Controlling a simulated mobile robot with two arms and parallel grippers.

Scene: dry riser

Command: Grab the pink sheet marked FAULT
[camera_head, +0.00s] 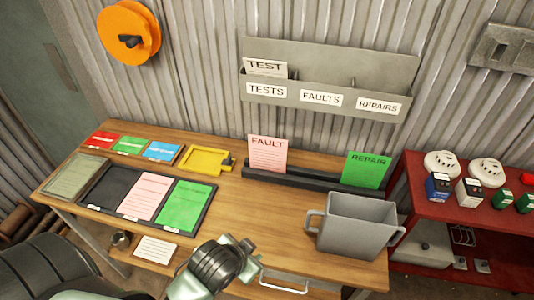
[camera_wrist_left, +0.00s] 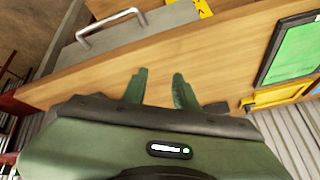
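The pink sheet marked FAULT (camera_head: 268,154) stands upright in a long dark rack (camera_head: 305,181) at the back of the wooden table. A green REPAIR sheet (camera_head: 366,170) stands at the rack's right end. My left gripper (camera_wrist_left: 160,90) is open, with nothing between its two green fingers. In the head view, my left arm's wrist shows at the table's front edge, well in front of and below the FAULT sheet, apart from it. The fingertips are hard to make out there. My right gripper is in neither view.
A grey two-handled bin (camera_head: 357,224) stands on the table's right. A black tray (camera_head: 170,215) with pink and green sheets lies left. A wall rack (camera_head: 325,82) labelled TESTS, FAULTS, REPAIRS holds a TEST sheet (camera_head: 265,68). A red shelf (camera_head: 425,180) is at right. The table's middle is clear.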

